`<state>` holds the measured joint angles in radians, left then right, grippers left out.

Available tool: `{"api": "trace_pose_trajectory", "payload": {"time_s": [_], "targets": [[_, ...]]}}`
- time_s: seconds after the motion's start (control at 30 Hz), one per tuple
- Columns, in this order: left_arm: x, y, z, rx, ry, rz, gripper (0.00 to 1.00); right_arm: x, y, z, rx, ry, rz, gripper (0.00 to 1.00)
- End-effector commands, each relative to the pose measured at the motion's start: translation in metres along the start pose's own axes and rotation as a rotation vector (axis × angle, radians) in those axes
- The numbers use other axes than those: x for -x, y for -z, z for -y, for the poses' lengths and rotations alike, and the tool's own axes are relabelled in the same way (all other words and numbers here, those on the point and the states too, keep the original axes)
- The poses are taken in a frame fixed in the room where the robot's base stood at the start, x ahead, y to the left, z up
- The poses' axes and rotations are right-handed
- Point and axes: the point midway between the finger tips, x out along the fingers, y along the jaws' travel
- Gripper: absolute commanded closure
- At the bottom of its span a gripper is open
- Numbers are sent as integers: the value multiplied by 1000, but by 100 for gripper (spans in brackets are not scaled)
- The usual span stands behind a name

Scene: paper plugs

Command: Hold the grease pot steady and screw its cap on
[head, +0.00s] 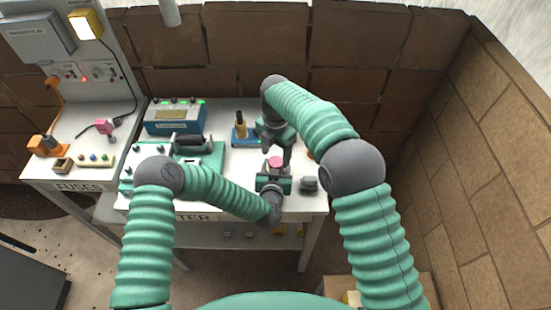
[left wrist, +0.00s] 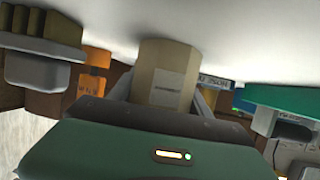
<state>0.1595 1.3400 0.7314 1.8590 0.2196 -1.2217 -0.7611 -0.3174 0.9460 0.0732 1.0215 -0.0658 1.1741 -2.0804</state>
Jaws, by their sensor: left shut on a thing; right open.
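The grease pot shows in the left wrist view as a beige cylinder (left wrist: 166,72) with a faint label, between the fingers of my left gripper. My left gripper (head: 273,184) is shut on it at the table's front part. In the head view a round pink top (head: 276,161) shows there; I cannot tell whether it is the cap or the pot's contents. My right gripper (head: 277,146) is open just behind and above this pink top, pointing down. I see nothing clearly held in it. No separate cap can be made out for sure.
A small dark grey object (head: 309,184) stands just right of the left gripper. A blue stand with a tan bottle (head: 240,129) is behind to the left. A blue meter box (head: 175,119) and a green machine (head: 207,157) fill the left. The table's front edge is close.

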Motion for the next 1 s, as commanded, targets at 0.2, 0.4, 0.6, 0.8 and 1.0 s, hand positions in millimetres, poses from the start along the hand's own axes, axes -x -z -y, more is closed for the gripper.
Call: {"api": "trace_pose_trajectory", "payload": {"time_s": [0.2, 0.4, 0.6, 0.8, 1.0], "targets": [[0, 0, 0, 0, 0, 0, 100, 6, 0, 0, -1, 0, -1, 37], [0, 0, 0, 0, 0, 0, 100, 17, 1, -1, 81, -2, -5, 40], [0, 0, 0, 0, 0, 0, 100, 41, 0, 0, 280, -1, -2, 40], [0, 0, 0, 0, 0, 0, 100, 41, 0, 0, 285, 0, -1, 40], [0, 0, 0, 0, 0, 0, 100, 30, 0, 0, 284, 2, -2, 40]]}}
